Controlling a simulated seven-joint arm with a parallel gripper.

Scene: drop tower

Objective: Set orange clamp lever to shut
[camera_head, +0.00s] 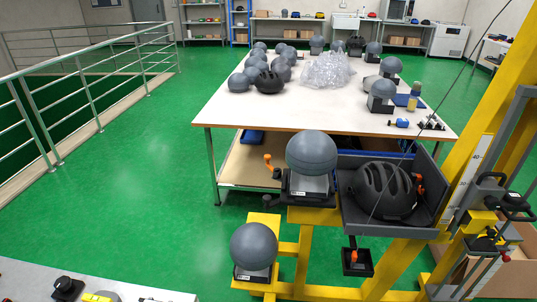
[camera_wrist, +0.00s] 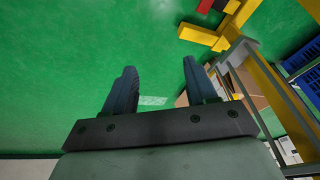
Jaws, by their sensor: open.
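Other orange parts show beside the black helmet (camera_head: 417,183), on a small black bracket (camera_head: 355,257) below, and at the right-hand carriage (camera_head: 505,257). My gripper (camera_wrist: 160,66) is open and empty over the green floor in the wrist view, apart from any lever. The head view does not show my gripper.
The black helmet (camera_head: 382,192) lies in a grey tray (camera_head: 347,210). A second headform (camera_head: 253,246) stands lower left on a yellow stand. A yellow post (camera_head: 470,150) rises at right. A white table (camera_head: 225,113) with headforms stands behind. Green floor at left is clear.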

